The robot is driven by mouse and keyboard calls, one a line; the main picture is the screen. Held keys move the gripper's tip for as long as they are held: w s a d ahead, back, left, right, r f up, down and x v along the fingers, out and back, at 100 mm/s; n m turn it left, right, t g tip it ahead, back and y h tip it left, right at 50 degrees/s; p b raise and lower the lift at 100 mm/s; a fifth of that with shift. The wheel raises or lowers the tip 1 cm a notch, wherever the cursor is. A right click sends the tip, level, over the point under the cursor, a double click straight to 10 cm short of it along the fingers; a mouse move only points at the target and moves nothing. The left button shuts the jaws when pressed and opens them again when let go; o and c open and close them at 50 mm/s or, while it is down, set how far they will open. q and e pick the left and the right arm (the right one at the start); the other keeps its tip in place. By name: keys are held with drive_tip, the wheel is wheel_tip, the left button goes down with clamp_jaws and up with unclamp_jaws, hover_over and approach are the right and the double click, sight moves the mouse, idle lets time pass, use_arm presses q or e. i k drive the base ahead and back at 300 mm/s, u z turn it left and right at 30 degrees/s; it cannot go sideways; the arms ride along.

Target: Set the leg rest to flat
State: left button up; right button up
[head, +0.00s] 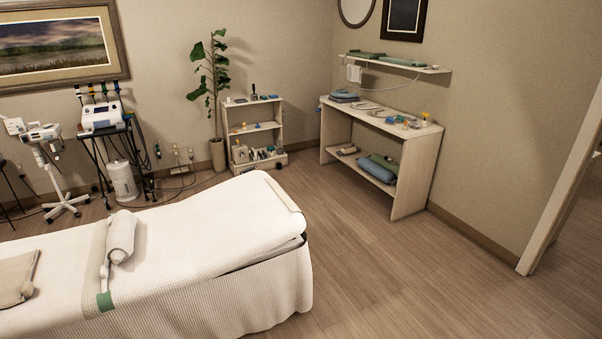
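A treatment bed (170,290) with white covers fills the lower left of the head view. Its right end section, the leg rest (240,215), is tilted, with its far right end raised above the bed's base. A dark gap shows under the raised end's right edge. A rolled white towel (121,236) lies across the bed beside a strip with a green end. A beige folded cloth (17,278) lies at the left edge. Neither of my grippers is in view.
Wooden floor (400,270) is clear right of the bed. Machines on stands (101,117) with cables are at the left. A doorway edge (560,205) is at the right.

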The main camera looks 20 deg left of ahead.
sight(228, 224)
drive_tip(key=z, duration=0.05)
drive_tip(key=i, duration=4.95)
drive_tip(key=u, duration=1.8)
drive_tip(key=i, duration=3.9)
drive_tip(key=u, duration=2.5)
